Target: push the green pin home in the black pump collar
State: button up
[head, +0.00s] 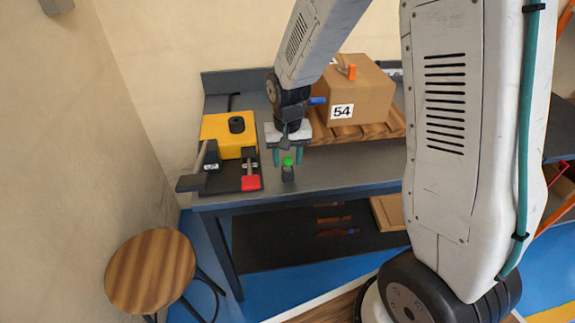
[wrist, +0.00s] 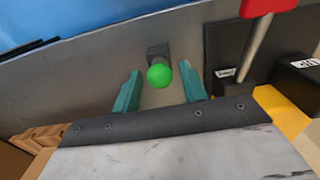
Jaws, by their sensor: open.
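The green pin (head: 288,161) shows as a round green head on top of the small black pump collar (head: 288,174), near the front edge of the grey bench. In the wrist view the green head (wrist: 159,76) lies just in front of the dark collar (wrist: 156,50), with a short dark stretch between them. I cannot tell how deep the pin sits. My gripper (wrist: 162,84) is open and empty, its two teal fingers apart on either side of the green head in that view. In the head view my gripper (head: 288,157) is just behind the pin; contact is not visible.
A yellow bender (head: 217,128) with black blocks, levers and a red handle (head: 250,183) stands left of the collar. A cardboard box (head: 360,92) marked 54 sits on a wooden pallet (head: 378,132) at the right. The bench top (head: 345,172) right of the collar is clear. A stool (head: 151,270) stands in front.

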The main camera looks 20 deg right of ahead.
aim_at(288, 158)
grip_shut()
jog(key=shift+r, duration=0.4)
jog(key=shift+r, duration=1.6)
jog(key=shift+r, duration=2.55)
